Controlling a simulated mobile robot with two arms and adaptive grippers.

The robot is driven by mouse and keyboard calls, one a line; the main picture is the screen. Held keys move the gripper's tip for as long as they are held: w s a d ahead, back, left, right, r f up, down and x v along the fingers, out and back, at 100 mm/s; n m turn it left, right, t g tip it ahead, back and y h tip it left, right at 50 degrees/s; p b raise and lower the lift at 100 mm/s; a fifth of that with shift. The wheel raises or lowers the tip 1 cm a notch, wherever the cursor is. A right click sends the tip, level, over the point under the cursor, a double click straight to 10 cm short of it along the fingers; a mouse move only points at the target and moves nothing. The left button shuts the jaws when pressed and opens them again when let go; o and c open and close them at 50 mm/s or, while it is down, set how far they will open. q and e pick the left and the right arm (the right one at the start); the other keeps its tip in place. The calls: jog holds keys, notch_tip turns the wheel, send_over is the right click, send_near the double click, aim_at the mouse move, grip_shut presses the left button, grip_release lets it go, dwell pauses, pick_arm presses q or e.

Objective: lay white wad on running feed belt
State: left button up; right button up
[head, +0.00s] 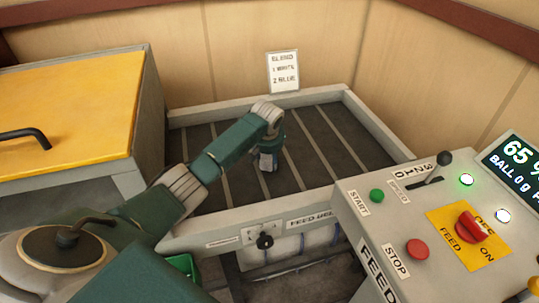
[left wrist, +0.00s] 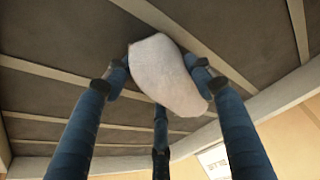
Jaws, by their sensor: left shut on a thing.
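The feed belt (head: 320,130) is a dark surface with pale cross slats inside a light frame. My left gripper (head: 267,163) reaches over the belt's middle, pointing down. In the left wrist view its blue fingers close around the white wad (left wrist: 168,77), a pale, soft oval lump, with the belt (left wrist: 50,100) right behind it. I cannot tell whether the wad touches the belt. In the head view the gripper hides the wad. My right gripper is not in view.
A control panel (head: 365,228) at right carries a green START button (head: 377,195), a red STOP button (head: 417,249), a red FEED knob (head: 471,227) and lit lamps. A yellow-lidded bin (head: 70,105) stands at left. A "BLEND" sign (head: 283,72) stands behind the belt.

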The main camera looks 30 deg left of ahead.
pick_arm(q)
jog(key=o, duration=1.2)
jog(key=shift+o, duration=0.2)
jog(key=shift+r, duration=0.15)
jog(key=shift+r, duration=0.3)
jog(key=v, duration=1.2)
jog(key=shift+r+b, duration=0.2)
jog(key=shift+b, duration=0.15)
